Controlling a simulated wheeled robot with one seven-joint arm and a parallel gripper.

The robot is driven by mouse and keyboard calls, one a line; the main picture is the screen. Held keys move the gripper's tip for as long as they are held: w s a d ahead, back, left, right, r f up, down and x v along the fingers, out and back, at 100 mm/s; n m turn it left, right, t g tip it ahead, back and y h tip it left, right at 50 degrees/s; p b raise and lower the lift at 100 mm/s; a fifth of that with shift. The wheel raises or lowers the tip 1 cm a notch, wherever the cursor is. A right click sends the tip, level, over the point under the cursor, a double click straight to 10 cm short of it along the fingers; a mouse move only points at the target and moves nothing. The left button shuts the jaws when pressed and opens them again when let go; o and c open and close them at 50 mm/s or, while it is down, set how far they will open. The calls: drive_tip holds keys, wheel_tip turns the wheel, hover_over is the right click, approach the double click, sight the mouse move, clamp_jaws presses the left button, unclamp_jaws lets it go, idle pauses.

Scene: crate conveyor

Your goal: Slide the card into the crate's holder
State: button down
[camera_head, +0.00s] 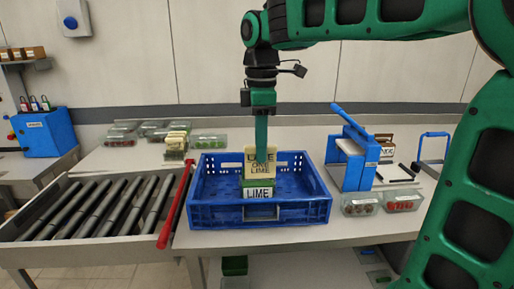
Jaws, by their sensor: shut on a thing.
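My gripper (262,158) points straight down over the front part of the blue crate (305,212). It is shut on a cream card (247,166) with dark lettering that includes "LIME". The card is upright, and my gripper covers part of it. Just below the card, a white label reading "LIME" (258,193) with a green strip above it shows at the crate's front. The crate's front wall also has a dark slot (262,213). I cannot tell from this view whether the card touches the holder.
A roller conveyor (95,208) with a red bar (176,205) lies left of the crate. A blue device (352,155) stands to the right, with clear boxes of red items (402,201) in front. More clear boxes (208,141) and a stack of cards (176,143) sit behind.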

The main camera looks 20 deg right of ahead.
sight(261, 172)
drive_tip(key=shift+f, duration=0.15)
drive_tip(key=shift+f, duration=3.35)
drive_tip(key=shift+s, duration=0.15)
drive_tip(key=shift+f, duration=2.75)
drive_tip(key=c, duration=1.4)
unclamp_jaws()
